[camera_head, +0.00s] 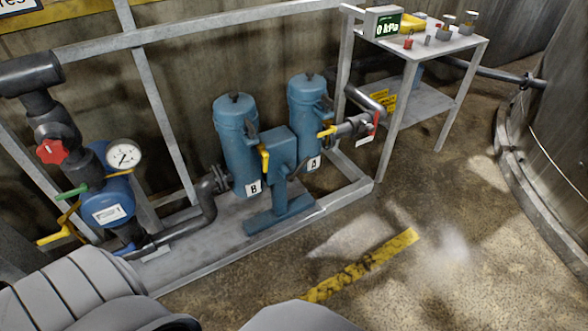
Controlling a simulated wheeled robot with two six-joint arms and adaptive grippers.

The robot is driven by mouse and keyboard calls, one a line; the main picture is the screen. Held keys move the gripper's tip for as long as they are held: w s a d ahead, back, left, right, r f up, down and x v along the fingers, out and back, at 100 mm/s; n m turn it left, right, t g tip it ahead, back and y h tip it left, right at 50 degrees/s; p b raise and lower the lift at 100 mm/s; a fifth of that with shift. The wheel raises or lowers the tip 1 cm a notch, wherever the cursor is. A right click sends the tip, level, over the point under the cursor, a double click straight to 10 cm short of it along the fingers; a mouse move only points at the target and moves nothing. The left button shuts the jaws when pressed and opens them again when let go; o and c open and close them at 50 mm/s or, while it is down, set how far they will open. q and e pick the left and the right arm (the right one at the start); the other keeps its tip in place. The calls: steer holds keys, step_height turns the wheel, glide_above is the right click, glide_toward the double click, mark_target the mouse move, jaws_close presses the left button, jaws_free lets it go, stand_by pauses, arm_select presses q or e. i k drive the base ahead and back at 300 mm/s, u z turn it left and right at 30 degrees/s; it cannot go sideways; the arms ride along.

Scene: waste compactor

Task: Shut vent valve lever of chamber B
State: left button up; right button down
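Chamber B (236,140) is a blue upright cylinder with a black knob on top and a white label "B" low on its front. A short yellow lever (264,158) sits beside it, at the left edge of a blue box-shaped body (281,150), and points roughly up and down. Chamber A (307,105) is a similar blue cylinder to the right, with a label "A". Another yellow lever (326,132) by it lies more level. I cannot tell for certain which lever is the vent valve of B. Neither of my grippers shows; only grey parts of my arms appear at the bottom.
A grey metal frame (140,38) surrounds the chambers. At left are a red knob (51,151), a gauge (124,155) and a yellow handle (53,238). A metal table (450,45) holds a display (384,22) reading 0 kPa. The floor in front is clear, with a yellow stripe (360,268).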

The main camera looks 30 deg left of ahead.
mark_target(266, 156)
steer(key=z, duration=0.05)
steer(key=i, duration=0.55)
steer(key=u, duration=2.8)
